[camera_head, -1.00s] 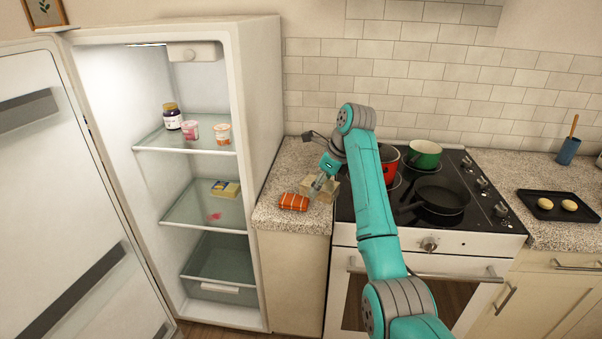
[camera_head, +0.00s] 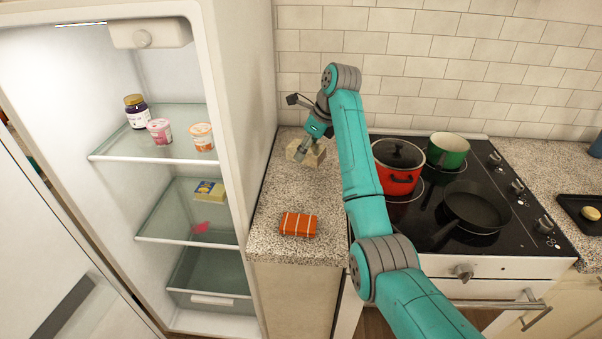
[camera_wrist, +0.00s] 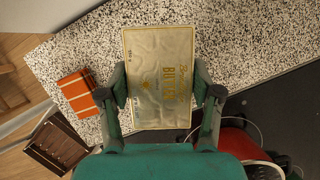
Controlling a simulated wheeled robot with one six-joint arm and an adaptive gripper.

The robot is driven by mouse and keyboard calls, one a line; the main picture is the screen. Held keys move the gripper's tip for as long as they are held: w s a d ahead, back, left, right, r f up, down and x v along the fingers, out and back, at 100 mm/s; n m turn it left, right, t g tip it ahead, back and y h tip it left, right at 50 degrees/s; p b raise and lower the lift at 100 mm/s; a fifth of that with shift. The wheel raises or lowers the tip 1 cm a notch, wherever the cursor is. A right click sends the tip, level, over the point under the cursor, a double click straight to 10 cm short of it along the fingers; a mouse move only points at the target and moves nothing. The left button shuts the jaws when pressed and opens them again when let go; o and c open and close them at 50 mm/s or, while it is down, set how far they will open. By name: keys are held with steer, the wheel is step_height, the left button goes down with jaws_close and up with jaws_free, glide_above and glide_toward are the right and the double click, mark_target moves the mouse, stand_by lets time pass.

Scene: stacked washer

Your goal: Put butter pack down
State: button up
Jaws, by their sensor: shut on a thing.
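In the head view the butter pack (camera_head: 318,152) is at the far part of the speckled counter (camera_head: 275,205), between the fridge and the stove. My gripper (camera_head: 303,150) partly covers it there. I cannot tell whether the pack touches the counter or hangs just above it.
An orange striped pack (camera_head: 298,224) lies near the counter's front edge, with bare counter behind it. The red pot (camera_head: 399,177) on the stove stands right of my arm. The open fridge (camera_head: 232,150) is on the left.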

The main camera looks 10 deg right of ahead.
mark_target(301, 183)
steer(key=shift+w+f, duration=0.2)
steer(key=shift+f, duration=0.05)
step_height(301, 183, down, 9)
steer(key=shift+f, duration=0.2)
steer(key=shift+f, duration=0.1)
steer(key=o, duration=1.4)
steer(key=shift+c, duration=0.2)
